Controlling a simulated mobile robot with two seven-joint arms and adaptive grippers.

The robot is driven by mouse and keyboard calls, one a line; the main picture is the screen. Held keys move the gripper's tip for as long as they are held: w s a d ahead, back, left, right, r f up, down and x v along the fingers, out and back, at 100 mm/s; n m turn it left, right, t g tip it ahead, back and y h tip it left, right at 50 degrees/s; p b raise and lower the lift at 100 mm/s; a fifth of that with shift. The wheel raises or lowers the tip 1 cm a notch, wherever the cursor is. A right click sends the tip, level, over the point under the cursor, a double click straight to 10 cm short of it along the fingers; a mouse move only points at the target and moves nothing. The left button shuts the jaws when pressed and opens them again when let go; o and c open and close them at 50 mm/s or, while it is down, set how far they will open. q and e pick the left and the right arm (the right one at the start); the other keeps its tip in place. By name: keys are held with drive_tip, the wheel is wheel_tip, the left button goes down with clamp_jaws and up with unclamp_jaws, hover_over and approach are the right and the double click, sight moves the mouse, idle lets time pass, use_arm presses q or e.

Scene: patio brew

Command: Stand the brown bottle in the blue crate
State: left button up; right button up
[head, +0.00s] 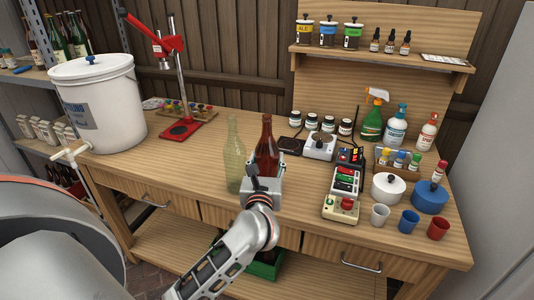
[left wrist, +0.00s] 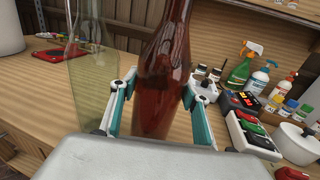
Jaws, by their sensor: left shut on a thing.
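The brown bottle (head: 266,145) stands upright over the front part of the workbench. My left gripper (head: 264,184) is shut on it from the front, low on its body. In the left wrist view the brown bottle (left wrist: 165,75) fills the space between the two teal-lined fingers of the gripper (left wrist: 157,100). Its base is hidden, so I cannot tell whether it touches the bench top. I make out no blue crate in either view. My right gripper is not in view.
A clear pale-green bottle (head: 235,160) stands close left of the brown one. A green crate (head: 264,269) sits below the bench, partly behind my arm. A control box (head: 341,207), cups and pots stand to the right. The bench's left front is clear.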

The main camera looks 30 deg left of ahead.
use_arm(q)
drive_tip(key=shift+f, duration=0.4)
drive_tip(key=shift+f, duration=0.15)
drive_tip(key=o, duration=1.1)
drive_tip(key=shift+f, duration=0.1)
drive_tip(key=shift+o, duration=0.2)
